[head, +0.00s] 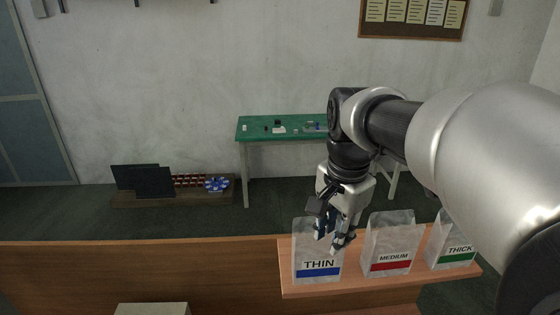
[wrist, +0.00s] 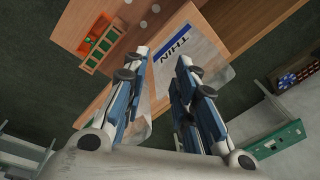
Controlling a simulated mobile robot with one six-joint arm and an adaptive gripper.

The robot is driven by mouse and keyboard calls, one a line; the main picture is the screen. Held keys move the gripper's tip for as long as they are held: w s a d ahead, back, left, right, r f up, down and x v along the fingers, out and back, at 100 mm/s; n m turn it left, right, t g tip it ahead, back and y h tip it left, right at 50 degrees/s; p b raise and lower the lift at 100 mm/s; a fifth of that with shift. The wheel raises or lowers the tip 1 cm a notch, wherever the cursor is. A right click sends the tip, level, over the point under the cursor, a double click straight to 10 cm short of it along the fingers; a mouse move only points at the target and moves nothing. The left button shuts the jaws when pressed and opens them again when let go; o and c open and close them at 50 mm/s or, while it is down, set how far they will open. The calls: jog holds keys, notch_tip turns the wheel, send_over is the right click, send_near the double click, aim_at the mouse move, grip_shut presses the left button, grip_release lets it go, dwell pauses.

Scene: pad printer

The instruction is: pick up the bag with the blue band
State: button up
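The bag with the blue band (head: 318,265) is a pale translucent bag marked THIN. It stands upright at the left end of a wooden ledge. Its label and blue band also show in the wrist view (wrist: 182,52), just past the fingertips. My gripper (head: 336,238) is at the upper part of this bag and covers some of it in the head view. In the wrist view my gripper (wrist: 163,68) has its two fingers apart, with a clear gap between them. I cannot tell whether either finger touches the bag.
A bag with a red band (head: 391,262), marked MEDIUM, stands close to the right. A bag with a green band (head: 455,252), marked THICK, stands beyond it. A green table (head: 265,132) with small items is by the wall. An orange and green item (wrist: 98,42) shows in the wrist view.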

jog(key=w+r+m+g+p, duration=0.1)
jog(key=w+r+m+p, duration=0.4)
jog(key=w+r+p, duration=0.3)
jog(key=m+p, duration=0.1)
jog(key=p, duration=0.2)
send_near(317, 251)
jog(key=w+f, duration=0.6)
jog(key=f, duration=0.3)
jog(key=shift+d+f+g, duration=0.2)
jog(key=shift+d+g, duration=0.1)
jog(key=shift+d, duration=0.15)
jog(key=shift+c, duration=0.5)
grip_shut()
